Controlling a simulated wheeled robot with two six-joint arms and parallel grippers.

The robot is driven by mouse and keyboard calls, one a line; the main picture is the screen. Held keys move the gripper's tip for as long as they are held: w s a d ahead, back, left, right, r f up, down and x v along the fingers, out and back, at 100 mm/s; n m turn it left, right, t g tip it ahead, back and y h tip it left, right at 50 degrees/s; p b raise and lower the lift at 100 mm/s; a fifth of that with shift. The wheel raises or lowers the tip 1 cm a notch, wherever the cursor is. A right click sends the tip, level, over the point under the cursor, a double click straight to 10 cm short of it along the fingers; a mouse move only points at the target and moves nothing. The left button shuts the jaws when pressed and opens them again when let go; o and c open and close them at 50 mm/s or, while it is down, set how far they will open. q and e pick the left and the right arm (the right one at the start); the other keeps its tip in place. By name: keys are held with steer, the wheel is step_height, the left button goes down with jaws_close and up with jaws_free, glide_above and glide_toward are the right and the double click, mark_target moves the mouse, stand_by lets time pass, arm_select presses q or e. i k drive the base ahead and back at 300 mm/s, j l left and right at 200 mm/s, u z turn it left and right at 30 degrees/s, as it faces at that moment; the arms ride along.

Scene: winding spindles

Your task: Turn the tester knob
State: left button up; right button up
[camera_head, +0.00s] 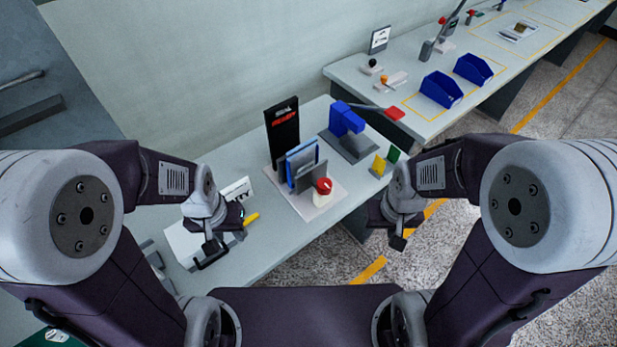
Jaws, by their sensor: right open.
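The tester stands on the near bench, with a white base (311,207), an upright black panel (283,132) with red markings and a blue part (302,161) in front of it. A red knob (323,186) on a short white cylinder is at the base's front right. My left gripper (212,252) is left of the tester, over a white box-like object, apart from the knob; its jaw opening cannot be made out. My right gripper (396,238) is open, to the right of the knob and past the bench's front edge, touching nothing that I can see.
A blue device (347,119) on a grey base stands right of the tester, with green and yellow pieces (379,165) near it. A yellow item (251,220) and white sign (237,190) are by my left gripper. Blue bins (441,89) stand on the far bench.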

mark_target(324, 185)
steer(key=i+l+u, duration=0.15)
steer(key=l+u, duration=0.65)
steer(key=l, duration=0.25)
steer(key=l+u, duration=0.4)
steer(key=l, duration=0.15)
